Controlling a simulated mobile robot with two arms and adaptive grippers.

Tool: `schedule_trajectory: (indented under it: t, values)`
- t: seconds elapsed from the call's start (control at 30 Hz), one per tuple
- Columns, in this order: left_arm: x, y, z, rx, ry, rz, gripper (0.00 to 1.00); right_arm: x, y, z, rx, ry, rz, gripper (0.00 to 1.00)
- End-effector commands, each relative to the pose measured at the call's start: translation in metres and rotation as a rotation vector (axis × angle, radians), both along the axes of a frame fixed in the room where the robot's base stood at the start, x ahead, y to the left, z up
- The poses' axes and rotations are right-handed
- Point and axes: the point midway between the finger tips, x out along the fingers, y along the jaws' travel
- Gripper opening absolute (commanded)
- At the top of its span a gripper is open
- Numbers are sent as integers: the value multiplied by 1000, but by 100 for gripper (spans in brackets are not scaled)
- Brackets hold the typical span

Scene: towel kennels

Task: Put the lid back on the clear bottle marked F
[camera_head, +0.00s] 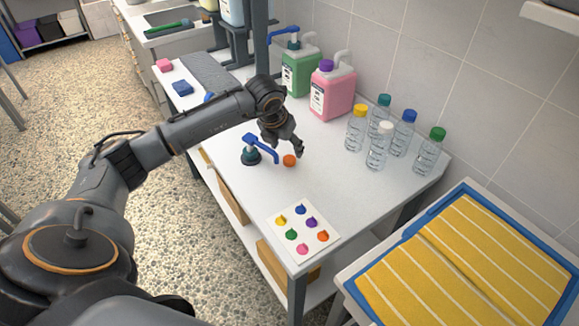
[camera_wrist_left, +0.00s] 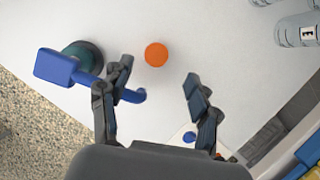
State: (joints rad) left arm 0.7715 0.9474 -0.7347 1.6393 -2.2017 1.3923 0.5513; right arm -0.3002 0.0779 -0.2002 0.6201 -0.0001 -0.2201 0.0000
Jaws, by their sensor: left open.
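An orange lid (camera_head: 289,160) lies on the white table; it also shows in the left wrist view (camera_wrist_left: 156,54). My left gripper (camera_head: 284,148) is open above and beside it, with nothing held. In the wrist view the lid is just beyond the gap between the two fingertips (camera_wrist_left: 158,78). Several clear bottles stand at the back right. One has a pale white top (camera_head: 380,146); the others have yellow, teal, blue and green caps. A bottle in the wrist view (camera_wrist_left: 298,32) carries a dark letter, too partial to read surely as E or F.
A blue pump head on a dark teal cap (camera_head: 251,156) is close left of the gripper. Green (camera_head: 300,72) and pink (camera_head: 332,92) jugs stand behind. A card with coloured marks (camera_head: 303,233) lies in front. The table between lid and bottles is clear.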

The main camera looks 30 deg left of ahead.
Motion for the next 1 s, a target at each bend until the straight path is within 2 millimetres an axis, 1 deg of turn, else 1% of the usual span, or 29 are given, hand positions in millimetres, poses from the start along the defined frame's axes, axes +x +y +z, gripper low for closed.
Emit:
schedule_trajectory:
  t: [0.03,0.1,0.47,0.57,0.7,0.8,0.9,1.0]
  values:
    - [3,0,-9,-1,-1,1,62,0,0,-8,0,0,0,0]
    - [5,0,-12,-1,-1,1,62,0,0,-9,0,0,0,0]
    - [6,0,-13,-1,-1,0,62,0,0,-9,0,0,0,0]
    - [8,2,-24,-1,0,0,62,0,0,-17,0,0,0,0]
    - [15,6,-47,-1,0,2,62,0,0,-33,0,0,0,0]
    - [20,6,-58,-1,-2,0,62,0,0,-41,0,0,0,0]
    - [23,7,-61,0,-3,1,62,0,-1,-44,-1,0,0,0]
    - [24,7,-61,0,-3,0,62,0,-1,-43,-1,0,0,0]
